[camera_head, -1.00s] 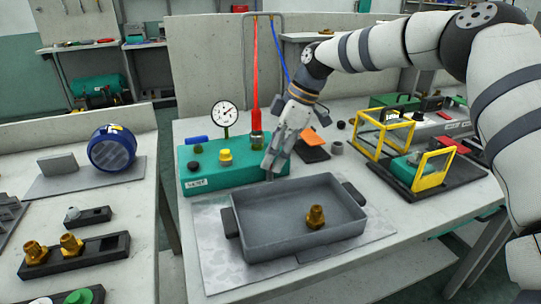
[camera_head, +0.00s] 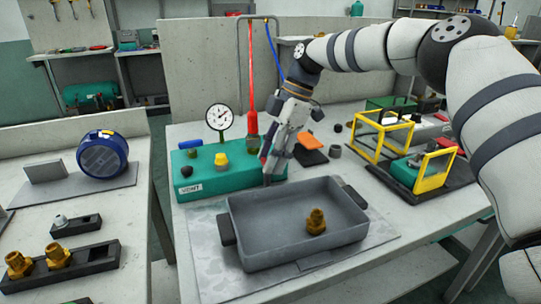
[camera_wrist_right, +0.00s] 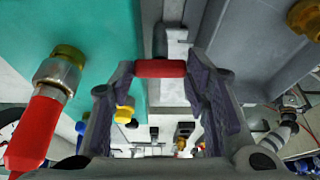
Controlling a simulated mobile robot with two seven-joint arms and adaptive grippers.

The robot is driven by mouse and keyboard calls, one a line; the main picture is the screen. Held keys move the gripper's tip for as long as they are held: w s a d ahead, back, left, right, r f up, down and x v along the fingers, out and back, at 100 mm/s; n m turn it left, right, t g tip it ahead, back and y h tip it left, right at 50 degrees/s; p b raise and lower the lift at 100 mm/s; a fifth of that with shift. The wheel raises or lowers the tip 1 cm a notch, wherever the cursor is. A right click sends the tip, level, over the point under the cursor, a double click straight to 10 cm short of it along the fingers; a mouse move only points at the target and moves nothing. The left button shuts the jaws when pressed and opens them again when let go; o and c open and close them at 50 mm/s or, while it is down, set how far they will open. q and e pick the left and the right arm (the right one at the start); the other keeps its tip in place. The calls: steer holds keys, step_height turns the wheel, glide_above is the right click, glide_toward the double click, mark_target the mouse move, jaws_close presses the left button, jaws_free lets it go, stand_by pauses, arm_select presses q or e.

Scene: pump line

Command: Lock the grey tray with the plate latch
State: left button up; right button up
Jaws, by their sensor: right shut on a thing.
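The grey tray (camera_head: 299,250) lies on a thin plate on the table, with a brass fitting (camera_head: 316,221) inside it. My right gripper (camera_head: 269,176) points down at the tray's back edge, beside the green box. In the right wrist view, its fingers are shut on a red grip (camera_wrist_right: 160,68) that spans the gap between them. A grey plate piece (camera_wrist_right: 174,40) lies just beyond the grip, near the tray wall (camera_wrist_right: 238,45); it looks like the plate latch. In the head view the latch is mostly hidden by the gripper. My left gripper is not in view.
Yellow frames (camera_head: 383,140) stand to the right. A side table (camera_head: 100,215) at left holds fittings in black holders.

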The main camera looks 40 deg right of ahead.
steer(key=shift+f, duration=0.1)
steer(key=o, duration=1.2)
steer(key=shift+c, duration=0.2)
steer(key=v, duration=1.2)
steer(key=shift+d+f, duration=0.1)
